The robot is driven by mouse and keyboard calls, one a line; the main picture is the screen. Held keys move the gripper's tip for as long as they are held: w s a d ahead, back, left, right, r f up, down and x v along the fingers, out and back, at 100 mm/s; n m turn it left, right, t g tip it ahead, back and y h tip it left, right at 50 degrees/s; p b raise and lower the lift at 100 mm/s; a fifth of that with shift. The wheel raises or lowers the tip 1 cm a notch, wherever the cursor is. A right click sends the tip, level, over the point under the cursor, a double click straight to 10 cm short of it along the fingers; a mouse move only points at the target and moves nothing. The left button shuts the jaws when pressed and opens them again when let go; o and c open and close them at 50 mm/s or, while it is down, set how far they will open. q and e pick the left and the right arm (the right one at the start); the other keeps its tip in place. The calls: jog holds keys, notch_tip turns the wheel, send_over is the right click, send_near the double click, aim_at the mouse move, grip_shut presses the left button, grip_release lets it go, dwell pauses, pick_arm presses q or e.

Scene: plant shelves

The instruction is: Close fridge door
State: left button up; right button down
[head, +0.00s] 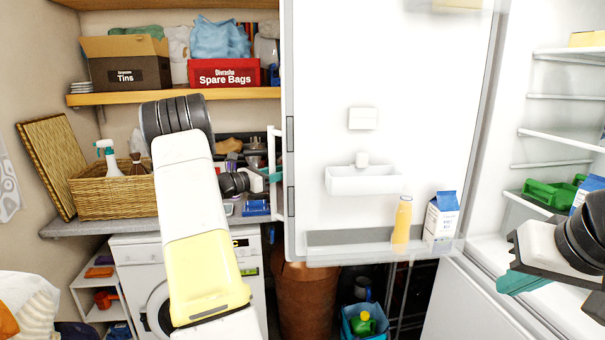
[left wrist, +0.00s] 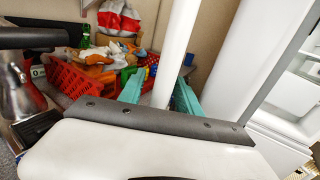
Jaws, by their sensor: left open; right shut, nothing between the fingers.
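The white fridge door (head: 415,95) stands open in the middle of the head view, its inner side with racks facing me. Its white handle (head: 275,200) is at the door's left edge. My left arm reaches toward this edge, and the left gripper (head: 273,175) is mostly hidden there. In the left wrist view the open left gripper (left wrist: 158,92) has its teal fingers on either side of the upright white handle (left wrist: 178,45); contact cannot be told. My right gripper (head: 513,282) is shut and empty, in front of the open fridge (head: 480,252) at right.
The door rack holds an orange bottle (head: 402,220) and a milk carton (head: 441,216). A green item (head: 550,193) sits on a fridge shelf. Left are a wicker basket (head: 115,195) and a washing machine (head: 140,262). A red crate (left wrist: 78,85) shows in the left wrist view.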

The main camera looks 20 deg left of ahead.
pick_arm(q)
grip_shut()
dwell(1.3)
